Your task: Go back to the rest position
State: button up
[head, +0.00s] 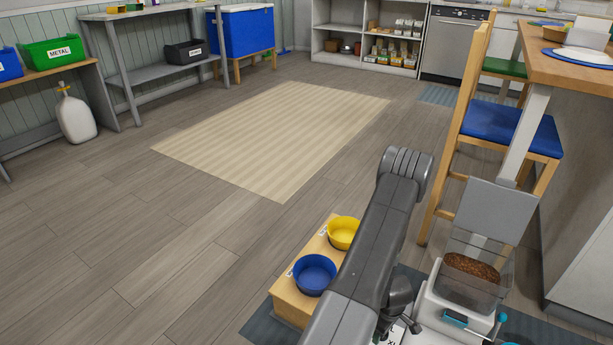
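My grey arm rises from the bottom edge of the head view to a rounded joint at centre right. Its fingertips do not show, so I cannot see whether my gripper holds anything. A wooden feeding stand (291,303) is just left of the arm, partly hidden by it. It holds a blue bowl (314,274) and a yellow bowl (343,232). To the right of the arm is a food dispenser (471,282) with a clear hopper of brown kibble and a raised grey lid.
A beige rug (275,135) lies on open wooden floor ahead and left. A chair with a blue seat (513,126) and a wooden-topped counter (570,70) stand close on the right. A white jug (75,117) and shelving (150,70) with bins line the left.

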jog(key=m+p, duration=0.1)
jog(key=m, duration=0.3)
jog(key=shift+m, duration=0.4)
jog(key=shift+s+a, duration=0.1)
